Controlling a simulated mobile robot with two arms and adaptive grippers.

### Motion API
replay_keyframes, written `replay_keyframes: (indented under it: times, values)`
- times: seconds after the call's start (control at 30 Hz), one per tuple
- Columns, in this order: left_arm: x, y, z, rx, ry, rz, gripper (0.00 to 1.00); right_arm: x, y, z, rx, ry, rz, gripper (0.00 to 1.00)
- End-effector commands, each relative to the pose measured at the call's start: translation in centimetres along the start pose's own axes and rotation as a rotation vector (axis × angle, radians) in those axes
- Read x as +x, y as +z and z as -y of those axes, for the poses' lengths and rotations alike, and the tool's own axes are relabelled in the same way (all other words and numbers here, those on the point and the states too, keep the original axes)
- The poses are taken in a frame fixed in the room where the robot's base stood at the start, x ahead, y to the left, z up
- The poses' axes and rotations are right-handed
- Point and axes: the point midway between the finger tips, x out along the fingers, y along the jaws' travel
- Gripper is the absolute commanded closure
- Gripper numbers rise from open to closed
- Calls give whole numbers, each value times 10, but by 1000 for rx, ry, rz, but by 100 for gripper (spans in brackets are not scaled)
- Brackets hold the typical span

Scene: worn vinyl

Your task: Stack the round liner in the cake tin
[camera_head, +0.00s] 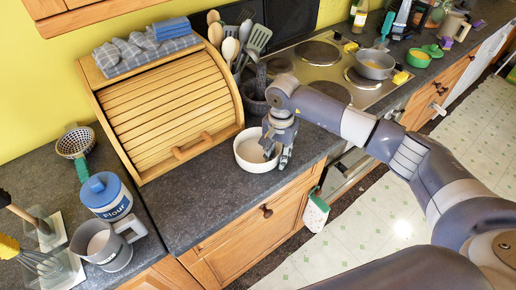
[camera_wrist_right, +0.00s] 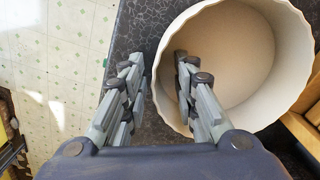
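A round, pale, open-topped vessel with a wavy rim (camera_head: 246,164) stands upright on the grey counter in front of the wooden bread bin. It also fills the upper right of the right wrist view (camera_wrist_right: 293,92), where its inside is plain beige. I cannot tell whether it is the liner, the tin or both nested; only one rim shows. My right gripper (camera_head: 277,155) is at its right side in the head view. In the wrist view the gripper (camera_wrist_right: 156,62) is open, with one finger inside the vessel and the other outside, the wall between them. My left gripper is not in view.
The bread bin (camera_head: 170,100) stands close behind and left. A utensil pot (camera_head: 253,98) and the stove (camera_head: 318,65) with a pan (camera_head: 374,66) are behind and right. A flour canister (camera_head: 106,196) and grey jug (camera_head: 104,246) stand left. The counter's front edge is near.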

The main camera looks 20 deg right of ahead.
Motion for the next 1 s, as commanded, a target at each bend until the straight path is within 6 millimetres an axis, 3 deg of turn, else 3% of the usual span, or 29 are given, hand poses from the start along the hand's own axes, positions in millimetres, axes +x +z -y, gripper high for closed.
replay_keyframes:
  times: [0.2,0.33,0.8,1.0]
  values:
    - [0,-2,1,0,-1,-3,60,1,0,0,0,-1,0,73]
    - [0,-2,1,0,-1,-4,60,1,0,0,0,-1,0,100]
    - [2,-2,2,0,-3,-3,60,1,0,0,0,2,0,100]
    - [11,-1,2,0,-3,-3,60,-10,-1,0,-1,-1,-2,100]
